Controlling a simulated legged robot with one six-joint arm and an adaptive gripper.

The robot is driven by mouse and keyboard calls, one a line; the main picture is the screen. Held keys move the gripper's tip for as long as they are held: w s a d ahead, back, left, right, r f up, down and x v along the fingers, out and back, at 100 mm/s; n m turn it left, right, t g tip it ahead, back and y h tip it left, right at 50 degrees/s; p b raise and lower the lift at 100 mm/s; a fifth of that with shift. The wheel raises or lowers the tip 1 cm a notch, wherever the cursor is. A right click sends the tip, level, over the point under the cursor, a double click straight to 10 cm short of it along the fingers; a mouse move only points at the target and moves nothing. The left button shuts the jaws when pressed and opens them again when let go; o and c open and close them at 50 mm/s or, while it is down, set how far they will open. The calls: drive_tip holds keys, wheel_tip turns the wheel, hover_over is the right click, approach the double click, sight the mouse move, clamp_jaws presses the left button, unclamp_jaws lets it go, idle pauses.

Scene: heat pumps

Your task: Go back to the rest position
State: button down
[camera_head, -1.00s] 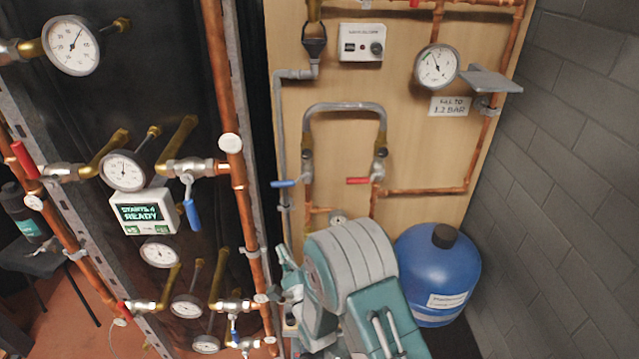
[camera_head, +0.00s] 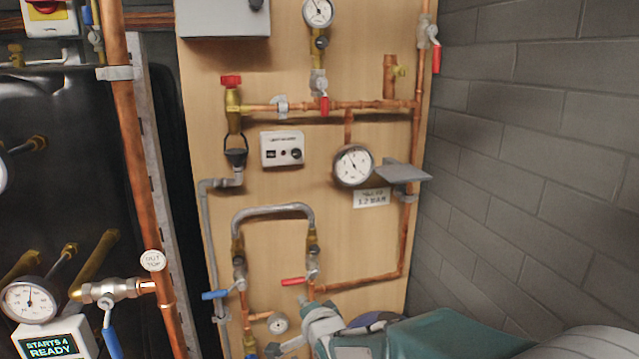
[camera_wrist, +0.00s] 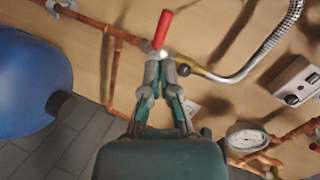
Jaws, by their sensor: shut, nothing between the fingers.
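My gripper (camera_head: 306,304) is low in the head view, in front of the wooden panel and just below the red-handled valve (camera_head: 293,281). In the wrist view my gripper (camera_wrist: 161,68) has its fingers drawn together with nothing between them. There the tips overlap the body of the valve with the red handle (camera_wrist: 163,28); I cannot tell whether they touch it. My teal arm runs off to the lower right in the head view. The rest position itself is not marked in any view.
The wooden panel (camera_head: 340,230) carries copper pipes, a blue-handled valve (camera_head: 213,295), a pressure gauge (camera_head: 353,165) and a grey shelf (camera_head: 403,172). A grey block wall (camera_head: 530,130) stands at right. A blue tank (camera_wrist: 32,85) is left in the wrist view. A vertical copper pipe (camera_head: 135,160) stands at left.

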drive_tip(key=s+d+r+n+g+h, duration=0.4)
drive_tip(key=s+d+n, duration=0.1)
drive_tip(key=s+d, duration=0.8)
drive_tip(key=s+d+n+g, duration=0.2)
drive_tip(key=s, duration=0.5)
drive_tip(key=s+d+n+g+h, duration=0.1)
drive_tip(key=s+d+n+g, duration=0.1)
drive_tip(key=s, duration=0.6)
drive_tip(key=shift+s+d+f+n, duration=0.25)
drive_tip(key=shift+d+f+n, duration=0.15)
drive_tip(key=shift+d, duration=0.4)
